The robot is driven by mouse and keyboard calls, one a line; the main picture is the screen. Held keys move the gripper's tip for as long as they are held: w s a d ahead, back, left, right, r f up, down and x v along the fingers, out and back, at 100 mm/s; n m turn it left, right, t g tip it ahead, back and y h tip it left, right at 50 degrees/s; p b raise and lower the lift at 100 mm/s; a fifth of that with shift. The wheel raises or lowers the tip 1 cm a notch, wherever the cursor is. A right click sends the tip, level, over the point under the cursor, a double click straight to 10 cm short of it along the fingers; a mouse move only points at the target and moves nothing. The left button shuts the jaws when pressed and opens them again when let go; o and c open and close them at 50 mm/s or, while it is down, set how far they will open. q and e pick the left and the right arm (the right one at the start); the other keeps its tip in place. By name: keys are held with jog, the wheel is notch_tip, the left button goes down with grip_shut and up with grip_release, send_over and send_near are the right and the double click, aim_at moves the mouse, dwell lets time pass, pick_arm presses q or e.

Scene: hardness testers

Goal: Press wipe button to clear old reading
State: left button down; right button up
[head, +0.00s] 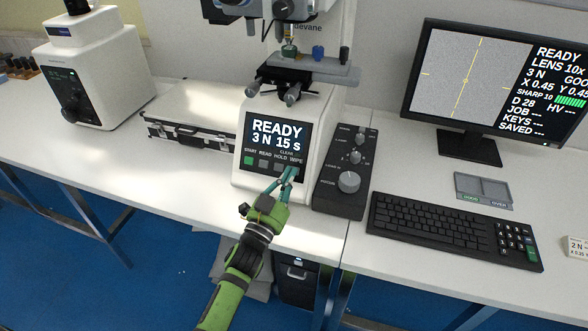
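The hardness tester (240,178) stands in the middle of the table. Its front screen (276,134) reads "READY 3 N 15 s". A row of buttons runs below the screen: a green START button (248,160), then grey READ and HOLD buttons, then WIPE at the right end. The WIPE label (296,160) shows, but the fingertips largely hide the button under it. My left gripper (288,175) is at the right end of this row, its teal fingers meeting near the tips with nothing seen between them. I cannot tell whether they touch the button. My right gripper is not in view.
A black knob panel (341,190) stands just right of the tester. A keyboard (440,228), a small grey tray (484,189) and a monitor (470,145) with a blank HV line are further right. A silver case (190,134) and another white machine (100,75) are left.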

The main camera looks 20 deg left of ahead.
pick_arm(q)
jog(key=s+p, duration=0.1)
jog(key=s+r+p, duration=0.1)
jog(key=s, duration=0.1)
jog(key=s+r+p, duration=0.1)
jog(key=p, duration=0.1)
jog(key=shift+s+a+r, duration=0.1)
jog(key=shift+s+r, duration=0.05)
jog(key=shift+r, duration=0.1)
dwell(0.7)
